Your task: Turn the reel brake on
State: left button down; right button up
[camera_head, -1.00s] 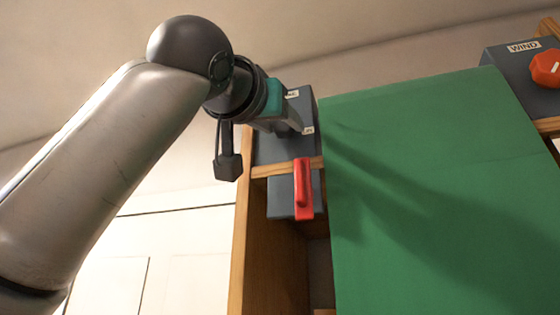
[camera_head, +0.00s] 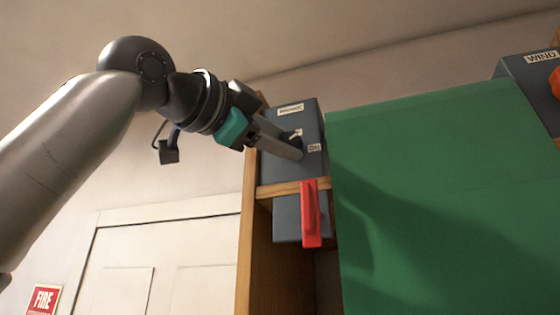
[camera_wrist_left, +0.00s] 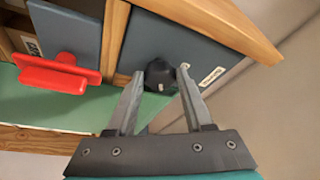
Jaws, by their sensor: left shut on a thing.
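A grey box (camera_head: 275,165) with a white label on top and a small "ON" label stands on a wooden frame. A small black knob with a pale mark (camera_wrist_left: 160,76) sits on its face and shows in the left wrist view. In the head view the knob is mostly hidden by the fingers. My left gripper (camera_head: 297,146) reaches in from the left and is shut on the knob. In the left wrist view its fingertips (camera_wrist_left: 161,72) lie on either side of it. My right gripper is not in view.
A red lever (camera_head: 310,212) on a grey block is just below the box. A large green panel (camera_head: 430,190) fills the right, with a box labelled "WIND" (camera_head: 520,80) beyond it. A pale door (camera_head: 160,270) and a red fire sign (camera_head: 43,300) are at lower left.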

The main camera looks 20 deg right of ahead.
pick_arm(q)
jog(key=m, duration=0.2)
jog(key=m+g+y, duration=0.1)
jog(key=m, duration=0.1)
jog(key=m+g, duration=0.1)
jog(key=shift+r+m, duration=0.3)
jog(key=shift+m, duration=0.1)
dwell(0.3)
jog(key=shift+c, duration=1.4)
grip_release()
jog(key=shift+a, duration=0.1)
jog(key=b+v, duration=0.3)
jog(key=v, duration=1.2)
jog(key=shift+s+r, duration=0.15)
